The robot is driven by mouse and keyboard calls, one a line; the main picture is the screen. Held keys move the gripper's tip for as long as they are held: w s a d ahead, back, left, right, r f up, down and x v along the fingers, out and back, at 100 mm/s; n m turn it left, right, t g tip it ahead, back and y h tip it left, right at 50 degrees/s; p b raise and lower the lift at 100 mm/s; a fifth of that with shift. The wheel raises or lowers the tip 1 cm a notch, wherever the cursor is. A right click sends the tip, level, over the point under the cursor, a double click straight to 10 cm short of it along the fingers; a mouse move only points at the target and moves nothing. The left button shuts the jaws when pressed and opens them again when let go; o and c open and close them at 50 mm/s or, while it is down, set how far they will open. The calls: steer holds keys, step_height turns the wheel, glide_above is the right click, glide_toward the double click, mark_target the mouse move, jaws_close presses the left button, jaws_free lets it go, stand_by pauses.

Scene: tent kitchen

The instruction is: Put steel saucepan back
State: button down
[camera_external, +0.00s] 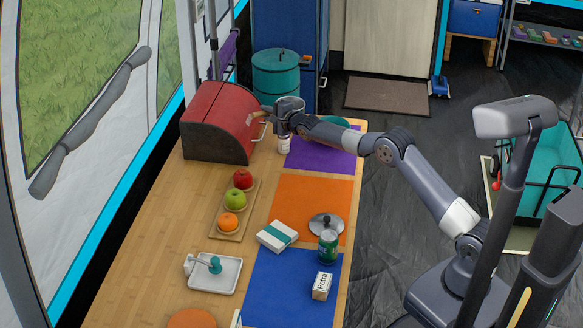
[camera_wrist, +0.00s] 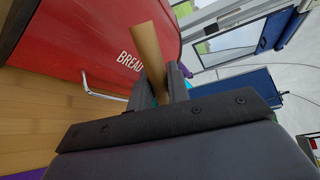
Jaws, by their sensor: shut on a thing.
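My gripper (camera_external: 264,111) is beside the red bread box (camera_external: 218,112), above the far end of the wooden table. It is shut on a tan, wooden-looking bar (camera_wrist: 149,55), which juts out toward the box front in the wrist view. I cannot tell whether the bar belongs to a larger object. No steel saucepan can be made out for certain. A round steel piece with a dark knob, like a lid (camera_external: 326,223), lies on the orange mat (camera_external: 290,200), well away from my gripper.
A white bottle (camera_external: 283,145) stands below my wrist. My arm passes over the purple mat (camera_external: 325,155) and partly hides a teal item (camera_external: 336,121). Fruit sits on a wooden tray (camera_external: 222,228). A green can (camera_external: 328,246) and small boxes stand nearer.

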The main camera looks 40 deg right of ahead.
steer(key=shift+s+a, duration=0.1)
steer(key=shift+s+r, duration=0.15)
steer(key=shift+s, duration=0.05)
steer(key=s+a+n+g+y+p, duration=0.1)
steer(key=s+a+n+y+p, duration=0.15)
steer(key=s, duration=0.85)
steer(key=s+a+n+g+y+p, duration=0.1)
steer(key=s+n+y, duration=0.15)
steer(key=s, duration=0.85)
steer(key=shift+y, duration=0.3)
steer(key=f, duration=0.5)
steer(key=f+b, duration=0.1)
steer(key=f, duration=0.4)
steer(key=shift+d+f, duration=0.2)
steer(key=shift+f, duration=0.05)
steer(key=shift+f, duration=0.2)
steer(key=c, duration=1.3)
jaws_free()
steer(key=shift+c, duration=0.2)
